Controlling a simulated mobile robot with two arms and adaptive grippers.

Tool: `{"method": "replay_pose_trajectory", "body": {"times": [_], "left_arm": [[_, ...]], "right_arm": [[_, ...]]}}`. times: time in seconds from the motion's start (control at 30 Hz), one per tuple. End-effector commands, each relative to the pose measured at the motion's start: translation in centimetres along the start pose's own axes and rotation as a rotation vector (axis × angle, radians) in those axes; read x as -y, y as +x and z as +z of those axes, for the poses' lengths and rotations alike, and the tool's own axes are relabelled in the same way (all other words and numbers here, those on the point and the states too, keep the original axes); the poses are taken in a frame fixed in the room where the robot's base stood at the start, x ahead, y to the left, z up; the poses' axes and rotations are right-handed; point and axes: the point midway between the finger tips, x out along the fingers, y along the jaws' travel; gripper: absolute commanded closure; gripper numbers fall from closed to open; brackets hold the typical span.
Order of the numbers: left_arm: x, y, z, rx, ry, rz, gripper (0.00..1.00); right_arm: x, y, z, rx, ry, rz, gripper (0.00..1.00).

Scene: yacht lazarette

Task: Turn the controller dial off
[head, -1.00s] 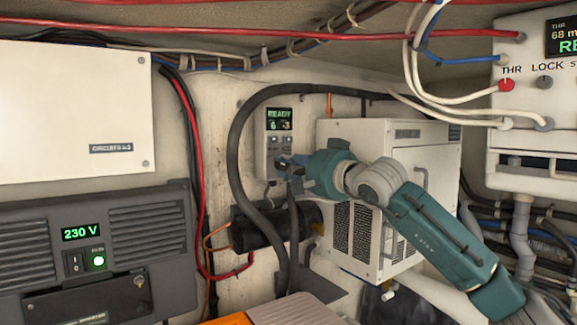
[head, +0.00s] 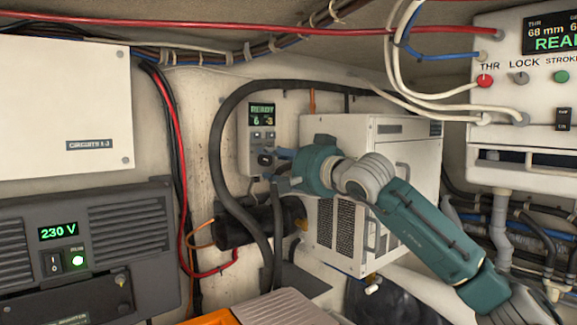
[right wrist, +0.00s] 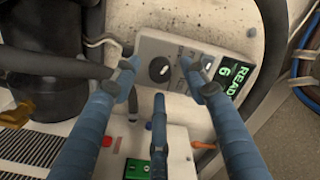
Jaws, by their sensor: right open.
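The controller (head: 256,118) is a pale wall-mounted panel with a green display that starts "READY". Its round black dial (right wrist: 159,69) shows clearly in the right wrist view, with a light mark on its face; I cannot read its setting. My right gripper (head: 276,163) is in front of the panel's lower part. In the right wrist view my right gripper (right wrist: 158,66) is open, with a fingertip on either side of the dial and a third finger below. A gap shows around the dial; I cannot tell how far off the tips are in depth. My left gripper is not in view.
A thick black hose (head: 216,150) loops left of the controller. A white vented box (head: 375,140) stands right of it, behind my right arm. A panel with THR and LOCK controls (head: 520,95) is at upper right. A 230 V unit (head: 120,215) is at lower left.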

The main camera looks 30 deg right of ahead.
Motion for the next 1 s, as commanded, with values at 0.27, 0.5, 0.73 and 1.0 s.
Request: {"method": "replay_pose_trajectory", "body": {"times": [0.27, 0.5, 0.73, 1.0], "left_arm": [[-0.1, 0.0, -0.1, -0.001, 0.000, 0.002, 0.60], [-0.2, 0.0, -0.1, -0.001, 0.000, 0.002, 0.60], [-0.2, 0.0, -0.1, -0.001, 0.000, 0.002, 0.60], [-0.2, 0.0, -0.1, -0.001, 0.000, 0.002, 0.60]], "right_arm": [[-0.2, -6.0, -0.1, -0.002, -0.005, 0.005, 0.56], [-0.3, -9.8, -0.1, -0.001, -0.003, 0.005, 0.56], [-0.1, -10.8, 0.0, 0.000, -0.001, 0.002, 0.56], [-0.1, -10.8, 0.0, 0.000, -0.001, 0.002, 0.56]]}}
